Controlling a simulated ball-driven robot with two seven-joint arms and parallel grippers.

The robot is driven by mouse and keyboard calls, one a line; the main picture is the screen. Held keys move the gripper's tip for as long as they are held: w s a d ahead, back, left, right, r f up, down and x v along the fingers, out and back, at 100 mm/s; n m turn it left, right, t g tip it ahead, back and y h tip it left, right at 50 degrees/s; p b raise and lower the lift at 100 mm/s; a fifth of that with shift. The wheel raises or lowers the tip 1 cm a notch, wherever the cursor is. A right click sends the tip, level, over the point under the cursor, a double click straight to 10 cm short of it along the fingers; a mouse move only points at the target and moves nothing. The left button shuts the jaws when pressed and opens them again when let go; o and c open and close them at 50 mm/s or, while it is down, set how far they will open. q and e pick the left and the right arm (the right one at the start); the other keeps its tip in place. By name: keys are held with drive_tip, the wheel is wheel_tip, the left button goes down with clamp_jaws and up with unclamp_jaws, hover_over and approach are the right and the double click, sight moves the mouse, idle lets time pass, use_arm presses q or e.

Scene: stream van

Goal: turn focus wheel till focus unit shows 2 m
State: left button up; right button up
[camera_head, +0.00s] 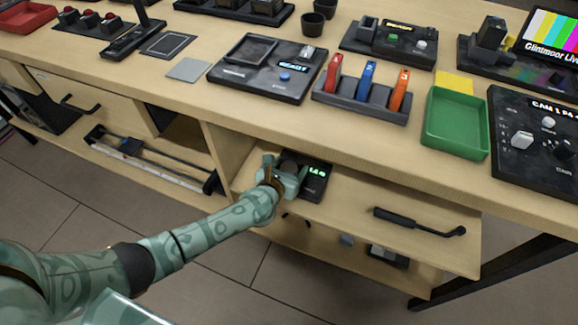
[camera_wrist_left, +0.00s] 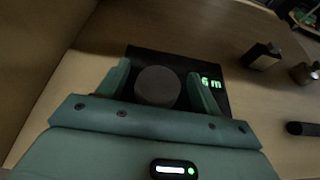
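The focus unit (camera_head: 316,184) is a small black box with green digits on the shelf under the bench. It also shows in the left wrist view (camera_wrist_left: 175,62), where the readout ends in "6 m"; any digits before that may be hidden by a finger. Its round dark focus wheel (camera_wrist_left: 157,87) lies between the fingers of my left gripper (camera_wrist_left: 160,82). One finger is on each side of the wheel, with a narrow dark gap seeming to show. In the head view my left gripper (camera_head: 287,172) covers the left part of the unit. My right gripper is not in view.
The bench top (camera_head: 400,135) overhangs the shelf. A black handle (camera_head: 420,222) is at the right of the shelf front. A green tray (camera_head: 457,122), a rack of coloured pieces (camera_head: 362,97) and several consoles stand on the bench above.

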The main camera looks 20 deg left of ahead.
use_arm(q)
drive_tip(key=shift+s+r, duration=0.15)
drive_tip(key=p+v, duration=0.1)
drive_tip(key=v, duration=0.1)
drive_tip(key=p+v, duration=0.2)
drive_tip(key=v, duration=0.1)
drive_tip(key=shift+r, duration=0.3)
drive_tip(key=p+v, duration=0.4)
drive_tip(key=v, duration=0.6)
drive_tip(key=shift+s+f, duration=0.25)
drive_tip(key=shift+s, duration=0.2)
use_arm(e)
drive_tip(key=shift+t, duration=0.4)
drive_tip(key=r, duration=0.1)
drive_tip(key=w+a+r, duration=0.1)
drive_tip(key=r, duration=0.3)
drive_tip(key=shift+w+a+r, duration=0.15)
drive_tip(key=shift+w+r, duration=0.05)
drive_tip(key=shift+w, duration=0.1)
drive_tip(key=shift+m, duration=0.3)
